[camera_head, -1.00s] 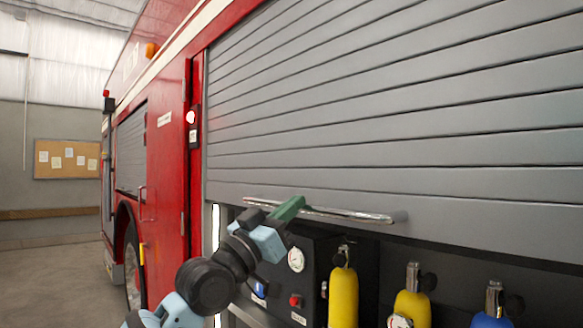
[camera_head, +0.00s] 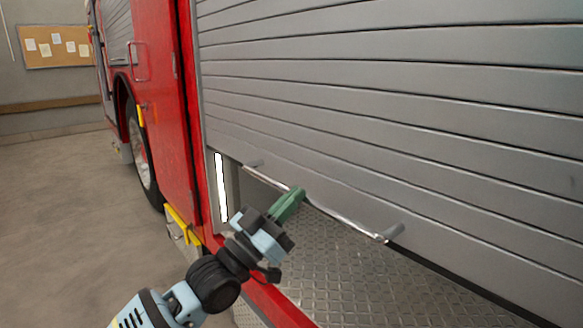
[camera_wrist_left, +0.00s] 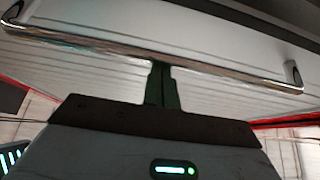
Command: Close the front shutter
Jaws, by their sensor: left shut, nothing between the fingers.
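The grey slatted shutter (camera_head: 400,110) covers most of the opening in the red truck's side, with a gap under its lower edge. A chrome bar handle (camera_head: 345,219) runs along its bottom and also spans the left wrist view (camera_wrist_left: 160,62). My left gripper (camera_head: 289,204) has green fingers and is shut with nothing in them. Its fingertips are at the handle, towards the handle's left half; in the left wrist view the fingers (camera_wrist_left: 162,84) reach up to the bar. I cannot tell whether they touch it. My right gripper is not in view.
Below the shutter shows a diamond-plate compartment floor (camera_head: 340,275). A lit white strip (camera_head: 221,187) stands at the opening's left side. The red truck body (camera_head: 165,120), a wheel (camera_head: 140,150) and a yellow step frame (camera_head: 183,225) are left. Concrete floor (camera_head: 65,230) is clear.

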